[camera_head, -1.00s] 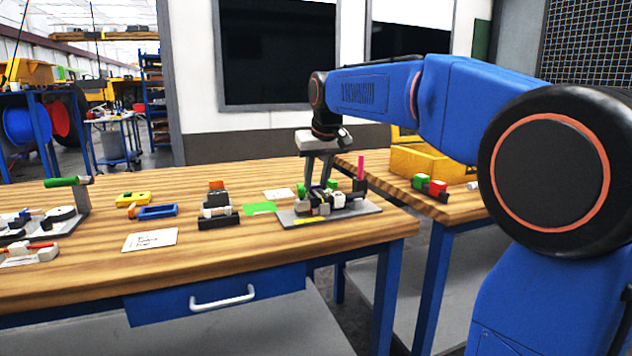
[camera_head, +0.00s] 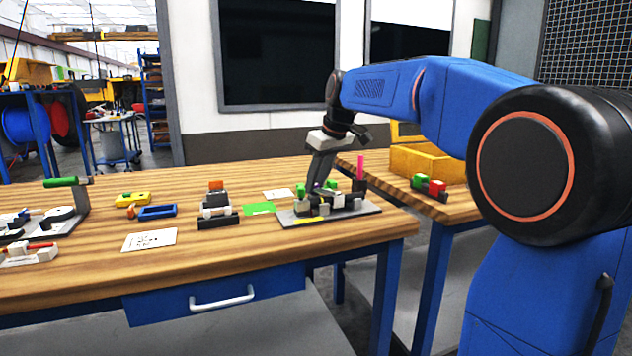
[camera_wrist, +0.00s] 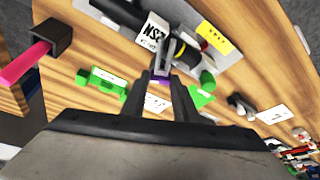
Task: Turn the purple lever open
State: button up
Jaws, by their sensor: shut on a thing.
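The purple lever (camera_wrist: 162,80) shows only as a small patch between my fingertips in the wrist view; the fingers hide most of it. In the head view just a trace of purple (camera_head: 317,185) shows among the parts on a grey base plate (camera_head: 368,209). My gripper (camera_wrist: 164,86) is shut on the lever. In the head view my gripper (camera_head: 317,180) reaches down to the fixture with its fingers leaning, the wrist up and to the right of the tips. I cannot tell the lever's exact angle.
Green blocks (camera_wrist: 102,80) sit near the lever. A yellow bin (camera_head: 425,163) stands on the right table.

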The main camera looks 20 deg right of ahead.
jog(key=n+y, duration=0.1)
jog(key=n, duration=0.2)
jog(key=n+g+y, duration=0.1)
jog(key=n, duration=0.2)
jog(key=shift+w+d+n+g, duration=0.15)
jog(key=shift+w+n+g, duration=0.05)
jog(key=shift+n+g, duration=0.1)
jog(key=n+g, duration=0.1)
jog(key=n, duration=0.2)
jog(key=n+g, duration=0.1)
jog(key=n, duration=0.2)
jog(key=shift+w, duration=0.15)
jog(key=o, duration=1.1)
jog(key=shift+c, duration=0.2)
